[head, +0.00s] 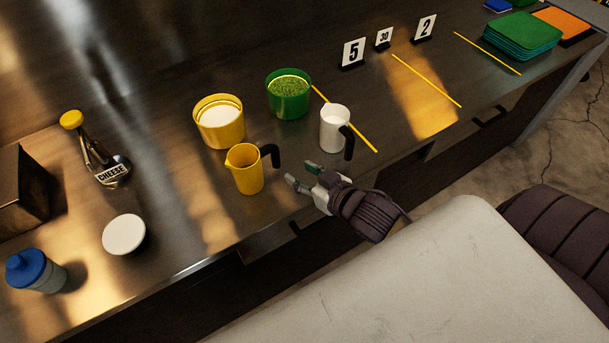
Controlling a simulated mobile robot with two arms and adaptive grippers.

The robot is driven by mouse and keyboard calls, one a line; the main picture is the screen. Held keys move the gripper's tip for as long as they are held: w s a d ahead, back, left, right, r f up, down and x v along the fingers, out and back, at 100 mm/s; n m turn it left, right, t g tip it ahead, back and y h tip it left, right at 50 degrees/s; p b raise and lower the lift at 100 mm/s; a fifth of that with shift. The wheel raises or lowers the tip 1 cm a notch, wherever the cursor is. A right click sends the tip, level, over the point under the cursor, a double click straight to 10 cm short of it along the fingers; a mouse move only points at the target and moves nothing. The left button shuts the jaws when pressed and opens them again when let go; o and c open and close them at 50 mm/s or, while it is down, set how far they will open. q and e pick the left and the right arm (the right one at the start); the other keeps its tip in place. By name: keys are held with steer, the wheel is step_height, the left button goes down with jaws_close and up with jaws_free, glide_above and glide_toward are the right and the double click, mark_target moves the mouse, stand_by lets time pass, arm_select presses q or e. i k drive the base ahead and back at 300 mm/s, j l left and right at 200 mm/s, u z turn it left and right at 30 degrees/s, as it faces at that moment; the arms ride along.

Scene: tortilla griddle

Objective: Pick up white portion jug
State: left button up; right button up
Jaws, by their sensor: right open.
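The white portion jug (333,132) stands upright on the dark counter, with its black handle (349,143) on its lower right side. My right gripper (299,176) is in front of the jug and a little to its left, near the counter's front edge. It is open and empty, with its fingers pointing left, and I see a gap between it and the jug. A yellow jug (246,170) with a black handle stands to the left of the fingertips. My left gripper is not in view.
A yellow tub (219,125) with white contents and a green tub (289,97) with green contents stand behind the jugs. A yellow line (362,135) runs beside the white jug. Number signs (353,53) stand farther back. A white disc (124,234) lies left.

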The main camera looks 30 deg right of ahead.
mark_target(334, 117)
steer(key=z, duration=1.15)
